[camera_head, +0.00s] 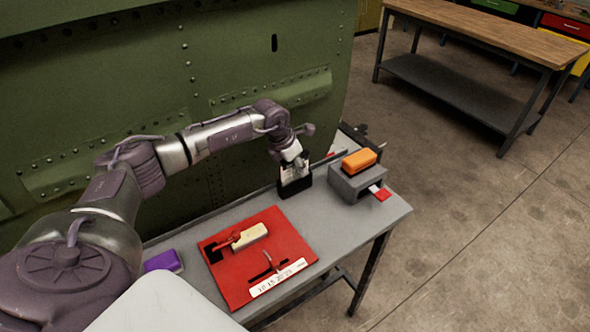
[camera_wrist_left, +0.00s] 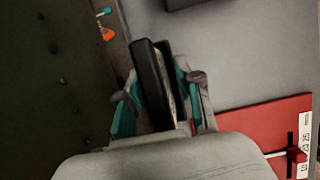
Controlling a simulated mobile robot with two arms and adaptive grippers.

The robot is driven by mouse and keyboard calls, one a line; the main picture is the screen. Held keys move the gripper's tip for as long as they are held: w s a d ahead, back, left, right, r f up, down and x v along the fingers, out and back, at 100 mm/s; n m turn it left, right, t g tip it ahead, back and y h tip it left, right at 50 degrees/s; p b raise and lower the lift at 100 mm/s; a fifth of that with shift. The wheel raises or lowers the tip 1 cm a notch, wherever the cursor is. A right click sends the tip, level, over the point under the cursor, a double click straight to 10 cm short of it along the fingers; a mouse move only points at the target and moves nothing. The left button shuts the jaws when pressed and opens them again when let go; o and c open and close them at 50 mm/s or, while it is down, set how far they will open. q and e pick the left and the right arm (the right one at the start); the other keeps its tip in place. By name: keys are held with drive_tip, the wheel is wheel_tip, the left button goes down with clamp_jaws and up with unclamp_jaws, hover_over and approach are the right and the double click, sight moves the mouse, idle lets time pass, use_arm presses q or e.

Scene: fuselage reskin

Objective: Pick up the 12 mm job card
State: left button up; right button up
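My left gripper (camera_head: 297,160) reaches down at the black card holder (camera_head: 295,188) at the back of the grey table. White printed cards (camera_head: 293,172) show in the holder's top; I cannot read which one is the 12 mm job card. In the left wrist view, the teal-padded fingers of my left gripper (camera_wrist_left: 162,105) stand apart, with the black holder (camera_wrist_left: 149,84) and a thin pale card edge (camera_wrist_left: 180,88) between them. Contact with a card is not visible. My right gripper is in neither view.
A red board (camera_head: 228,283) with a pale block and a number strip lies at the table's front. A grey box (camera_head: 347,185) bearing an orange block (camera_head: 359,160) stands right of the holder. A purple block (camera_head: 163,261) lies left. The green fuselage panel (camera_head: 130,85) rises behind.

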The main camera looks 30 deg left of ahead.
use_arm(q)
clamp_jaws()
drive_tip(key=shift+r, duration=0.1)
